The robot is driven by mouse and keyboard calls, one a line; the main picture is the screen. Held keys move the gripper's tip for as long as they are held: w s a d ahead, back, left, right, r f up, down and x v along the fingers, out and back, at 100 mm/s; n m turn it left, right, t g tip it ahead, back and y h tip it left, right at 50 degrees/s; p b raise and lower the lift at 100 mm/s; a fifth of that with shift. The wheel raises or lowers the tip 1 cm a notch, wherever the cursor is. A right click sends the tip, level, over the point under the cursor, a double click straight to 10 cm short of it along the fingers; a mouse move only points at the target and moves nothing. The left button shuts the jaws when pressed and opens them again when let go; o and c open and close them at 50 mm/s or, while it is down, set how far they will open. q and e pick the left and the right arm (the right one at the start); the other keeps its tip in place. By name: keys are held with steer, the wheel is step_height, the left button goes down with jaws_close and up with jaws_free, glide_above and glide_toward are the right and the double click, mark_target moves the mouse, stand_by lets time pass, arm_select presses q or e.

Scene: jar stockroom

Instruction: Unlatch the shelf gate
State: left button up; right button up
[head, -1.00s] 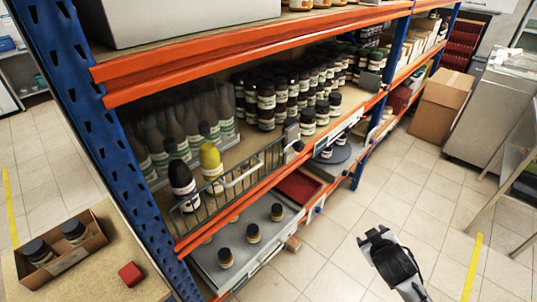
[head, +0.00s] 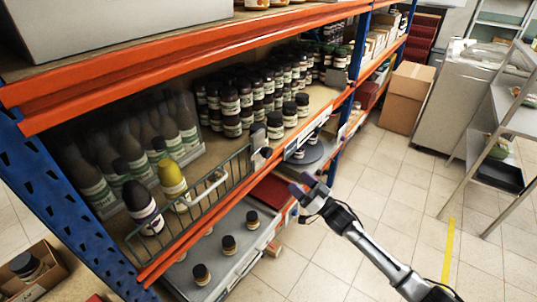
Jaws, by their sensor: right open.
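The shelf gate (head: 190,207) is a grey wire panel with a pale handle (head: 211,188), along the front of the middle shelf at the left. It stands upright, closed across the shelf front. At its right end is a grey latch block (head: 259,141) by the orange beam. My right gripper (head: 302,184) is open and empty, in front of the shelf, to the right of and below the latch in the picture, apart from it. My left gripper is out of view.
Behind the gate stand a dark bottle (head: 143,207) and a yellow-topped bottle (head: 173,182). Dark jars (head: 232,108) crowd the shelf to the right. Below, a grey tray (head: 213,251) holds small jars.

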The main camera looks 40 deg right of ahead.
mark_target(270, 154)
steer(key=p+x, duration=0.2)
steer(key=x, duration=0.9)
steer(key=shift+w+r, duration=0.15)
steer(key=shift+w, duration=0.15)
steer(key=shift+x, duration=0.9)
steer(key=shift+w+a, duration=0.1)
steer(key=shift+w, duration=0.05)
steer(key=c, duration=0.9)
